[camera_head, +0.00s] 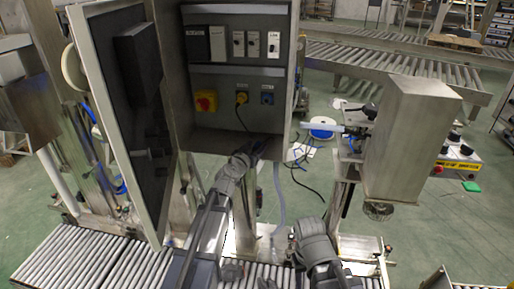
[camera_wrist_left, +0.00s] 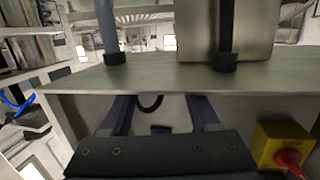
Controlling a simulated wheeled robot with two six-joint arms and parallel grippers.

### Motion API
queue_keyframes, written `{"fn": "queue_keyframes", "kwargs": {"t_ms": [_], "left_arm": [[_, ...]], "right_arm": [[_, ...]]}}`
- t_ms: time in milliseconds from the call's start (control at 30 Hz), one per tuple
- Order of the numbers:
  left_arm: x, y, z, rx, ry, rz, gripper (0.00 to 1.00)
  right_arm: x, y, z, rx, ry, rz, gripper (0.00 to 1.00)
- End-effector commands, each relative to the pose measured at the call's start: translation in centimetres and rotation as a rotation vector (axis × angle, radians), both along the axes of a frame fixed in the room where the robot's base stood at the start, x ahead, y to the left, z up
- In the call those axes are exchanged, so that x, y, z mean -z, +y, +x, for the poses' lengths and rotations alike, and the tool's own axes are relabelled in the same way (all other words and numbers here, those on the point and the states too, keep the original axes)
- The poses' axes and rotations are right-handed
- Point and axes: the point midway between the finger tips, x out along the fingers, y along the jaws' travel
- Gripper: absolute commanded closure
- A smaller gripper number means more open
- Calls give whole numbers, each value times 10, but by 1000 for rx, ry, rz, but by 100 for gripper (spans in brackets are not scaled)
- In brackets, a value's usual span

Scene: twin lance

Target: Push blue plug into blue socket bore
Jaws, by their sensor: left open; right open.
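The blue socket (camera_head: 267,98) is on the grey panel in the open cabinet, right of a yellow socket (camera_head: 241,98) with a black cable. My left gripper (camera_head: 262,148) is at the cabinet's lower front edge, below the sockets. In the left wrist view its two dark fingers (camera_wrist_left: 162,115) are apart, with a small dark piece (camera_wrist_left: 160,128) and a black cable loop showing between them; I cannot tell what the dark piece is. I cannot make out a blue plug. My right gripper (camera_head: 312,232) is low in front of the cabinet, its fingertips not clear.
The cabinet door (camera_head: 125,120) stands open at left. A steel box (camera_head: 410,140) stands at right. Roller conveyors (camera_head: 85,262) lie in front.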

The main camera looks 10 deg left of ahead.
Motion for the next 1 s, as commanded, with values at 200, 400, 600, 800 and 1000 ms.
{"fn": "queue_keyframes", "kwargs": {"t_ms": [200,400,600,800,1000], "left_arm": [[0,0,-1,0,0,0,48],[0,0,-1,0,0,0,71],[0,0,-1,0,0,0,93],[0,0,-1,0,0,0,100],[0,0,-1,0,0,0,100]], "right_arm": [[0,0,0,0,0,0,50],[0,0,0,0,0,0,50],[0,0,0,0,0,0,50],[0,0,0,0,0,0,50],[0,0,0,0,0,0,50]]}}
